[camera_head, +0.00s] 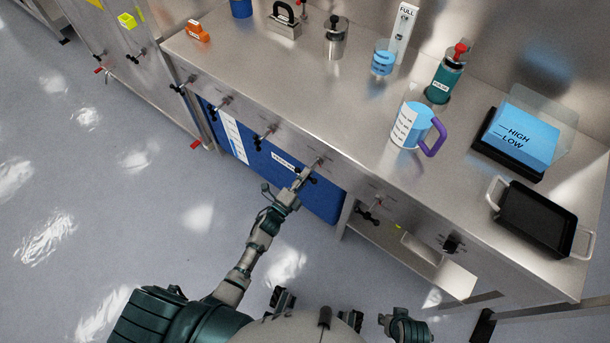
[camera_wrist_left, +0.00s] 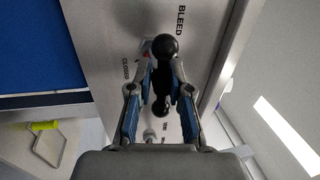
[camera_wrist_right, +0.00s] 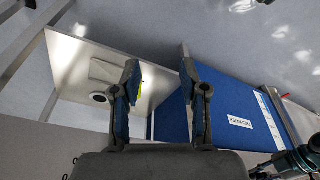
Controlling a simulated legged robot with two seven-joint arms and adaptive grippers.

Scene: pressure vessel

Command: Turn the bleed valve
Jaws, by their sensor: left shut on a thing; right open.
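The bleed valve (camera_wrist_left: 163,47) has a black handle with round knobs, on a steel panel marked BLEED and CLOSED in the left wrist view. In the head view, the valve (camera_head: 311,174) sits on the bench's front face above the blue panel. My left gripper (camera_wrist_left: 161,78) has its blue-padded fingers on both sides of the handle and is shut on it. In the head view, my left gripper (camera_head: 297,186) partly hides the valve. My right gripper (camera_wrist_right: 161,78) is open and empty, with its fingers wide apart.
Other black-handled valves line the bench front, including one (camera_head: 370,212) to the right. A measuring jug (camera_head: 408,125), a bottle (camera_head: 444,78), a HIGH/LOW block (camera_head: 522,137) and a black tray (camera_head: 537,218) stand on the bench top. The floor (camera_head: 130,200) at the left is clear.

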